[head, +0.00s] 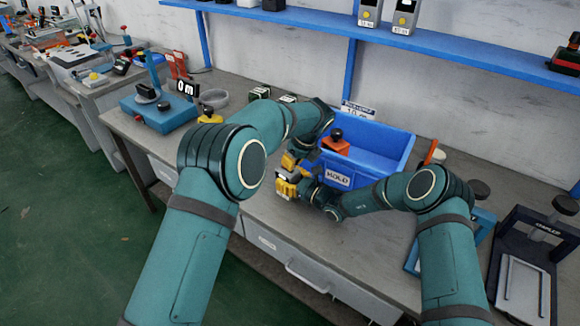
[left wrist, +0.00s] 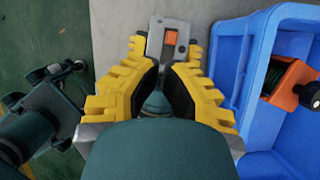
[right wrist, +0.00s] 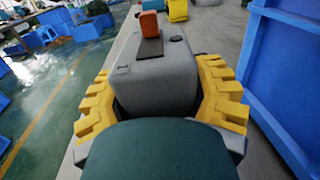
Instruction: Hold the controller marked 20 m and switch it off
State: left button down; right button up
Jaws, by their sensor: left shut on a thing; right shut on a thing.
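A grey controller (right wrist: 155,75) sits between the yellow fingers of my right gripper (right wrist: 160,85), which is shut on its body. In the left wrist view the controller (left wrist: 155,40) shows a small orange switch (left wrist: 170,38); I cannot tell its position. My left gripper (left wrist: 165,60) is shut on the same controller, near its switch end. In the head view the left gripper (head: 291,162) and right gripper (head: 287,187) meet close together in front of the blue bin, hiding most of the controller. No 20 m marking is readable on it.
A blue bin (head: 390,150) with an orange-and-black object (head: 335,142) inside stands right beside the grippers on the grey bench (head: 270,225). Other controllers (head: 370,12) stand on the blue shelf (head: 470,48). Fixtures (head: 160,108) stand at left and right.

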pick_arm(q)
jog(key=v, duration=0.6)
jog(key=shift+r, duration=0.2)
jog(key=shift+s, duration=0.15)
pick_arm(e)
jog(key=o, duration=1.4)
jog(key=shift+d, duration=0.1)
